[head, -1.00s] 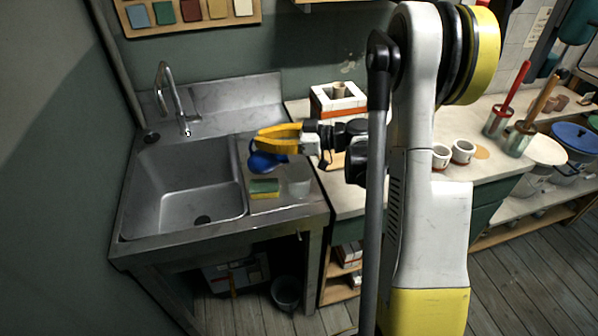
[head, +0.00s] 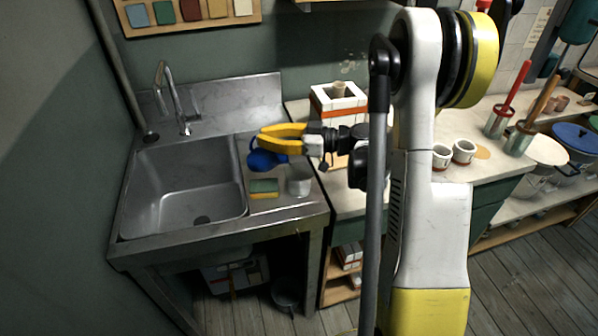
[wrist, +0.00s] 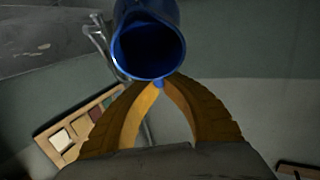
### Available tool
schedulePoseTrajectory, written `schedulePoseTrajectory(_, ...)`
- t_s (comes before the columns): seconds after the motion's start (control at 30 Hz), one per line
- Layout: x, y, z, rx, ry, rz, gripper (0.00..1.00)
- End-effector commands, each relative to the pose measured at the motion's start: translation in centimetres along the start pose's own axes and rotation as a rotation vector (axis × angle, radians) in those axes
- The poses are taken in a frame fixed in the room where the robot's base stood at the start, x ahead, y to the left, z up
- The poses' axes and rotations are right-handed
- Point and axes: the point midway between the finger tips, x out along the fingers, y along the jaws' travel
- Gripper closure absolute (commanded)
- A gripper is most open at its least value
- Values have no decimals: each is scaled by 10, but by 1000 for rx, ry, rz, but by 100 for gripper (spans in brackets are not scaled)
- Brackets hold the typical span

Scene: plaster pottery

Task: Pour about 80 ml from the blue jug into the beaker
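The blue jug (head: 262,161) hangs below my gripper (head: 262,138) in the head view, over the counter at the sink's right. In the wrist view the jug (wrist: 148,18) shows its dark open mouth, and my gripper's yellow fingers (wrist: 158,86) close together at a small blue part on its near side, seemingly the handle. The beaker (head: 299,182) is small and clear to whitish. It stands on the metal ledge, right of and below the jug in the picture, apart from it. Its liquid level and any stream are too small to tell.
A green and yellow sponge (head: 264,188) lies left of the beaker. The sink basin (head: 185,190) and faucet (head: 178,100) are to the left. A white and orange box-like mould (head: 338,105) and two white cups (head: 463,151) stand on the counter to the right.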

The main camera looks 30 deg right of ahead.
Motion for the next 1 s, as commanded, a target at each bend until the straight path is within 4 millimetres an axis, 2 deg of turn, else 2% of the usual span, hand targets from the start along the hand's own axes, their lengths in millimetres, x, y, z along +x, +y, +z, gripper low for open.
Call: schedulePoseTrajectory(1.0,-10,0,-6,0,119,1,100)
